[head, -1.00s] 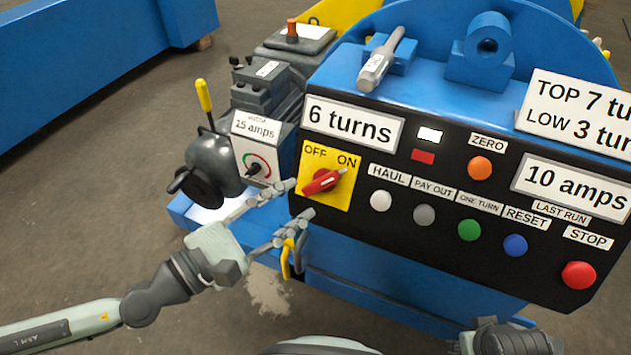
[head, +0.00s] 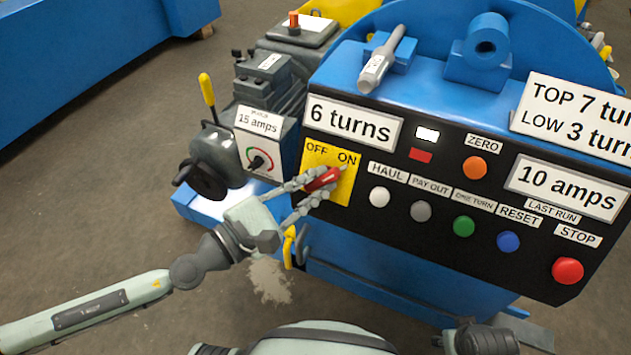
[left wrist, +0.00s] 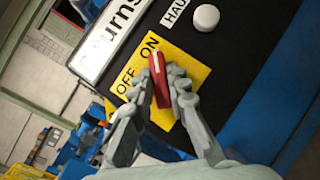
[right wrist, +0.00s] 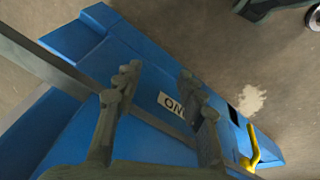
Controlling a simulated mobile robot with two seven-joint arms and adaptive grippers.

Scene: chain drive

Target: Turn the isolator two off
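A yellow switch plate (head: 341,190) marked OFF and ON sits at the left end of the black panel; no number shows on it. Its red handle (head: 322,180) points toward ON, and it also shows in the left wrist view (left wrist: 161,88). My left gripper (head: 319,184) has one finger on each side of the handle, its tips close against it. In the left wrist view the fingers (left wrist: 160,84) narrow toward the handle and partly cover the plate. My right gripper (right wrist: 158,88) is open and empty, with blue metalwork beyond it.
The panel (head: 400,240) carries several push buttons right of the switch, including a red STOP button (head: 567,270). A grey box with a dial (head: 262,150) stands left of the panel. A yellow hook (head: 290,246) hangs below my left gripper.

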